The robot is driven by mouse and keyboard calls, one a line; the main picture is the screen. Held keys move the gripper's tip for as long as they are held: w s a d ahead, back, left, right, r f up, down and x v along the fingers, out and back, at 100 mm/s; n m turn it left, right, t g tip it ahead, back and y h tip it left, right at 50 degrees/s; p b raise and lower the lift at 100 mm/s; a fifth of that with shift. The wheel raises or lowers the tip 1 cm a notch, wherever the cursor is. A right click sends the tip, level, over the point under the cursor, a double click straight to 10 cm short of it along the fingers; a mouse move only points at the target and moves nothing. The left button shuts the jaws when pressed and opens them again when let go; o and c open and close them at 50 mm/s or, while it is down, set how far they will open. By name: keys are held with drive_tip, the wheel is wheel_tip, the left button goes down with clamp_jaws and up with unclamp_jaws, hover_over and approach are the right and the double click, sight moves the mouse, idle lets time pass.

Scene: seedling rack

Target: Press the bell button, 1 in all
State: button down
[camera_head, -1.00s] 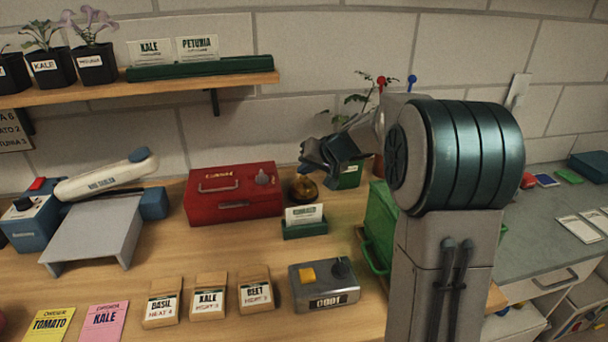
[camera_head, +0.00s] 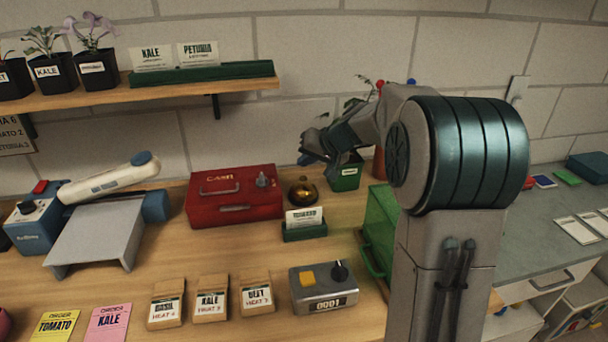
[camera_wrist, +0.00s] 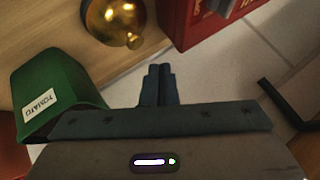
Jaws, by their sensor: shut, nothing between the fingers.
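The bell (camera_head: 302,190) is a small brass dome on the wooden counter, right of the red cash box. In the wrist view the bell (camera_wrist: 114,20) shows at the top, with its small round button (camera_wrist: 134,41) pointing towards the lower right. My gripper (camera_head: 308,150) is above and slightly behind the bell in the head view, apart from it. In the wrist view my gripper's fingers (camera_wrist: 158,72) are together and empty, below and to the right of the bell. The bell's top edge is cut off in that view.
The red cash box (camera_head: 234,195) stands left of the bell. A green card holder (camera_head: 304,232) stands in front of the bell.

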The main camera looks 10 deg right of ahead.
wheel_tip(320, 180, up, 3)
drive_tip(key=shift+r+p, duration=0.2)
drive_tip(key=shift+p, duration=0.55)
drive_tip(key=s+f+g+h+p, duration=0.1)
drive_tip(key=s+f+g+h, duration=0.1)
drive_tip(key=s, duration=1.5)
drive_tip(key=s+f+n+g+h+p, duration=0.1)
drive_tip(key=s+f+g+h, duration=0.1)
drive_tip(key=s, duration=1.5)
drive_tip(key=shift+s+a+f+n+g+h, duration=0.15)
drive_tip(key=shift+s+a+n+g+h, duration=0.15)
drive_tip(key=shift+h, duration=0.4)
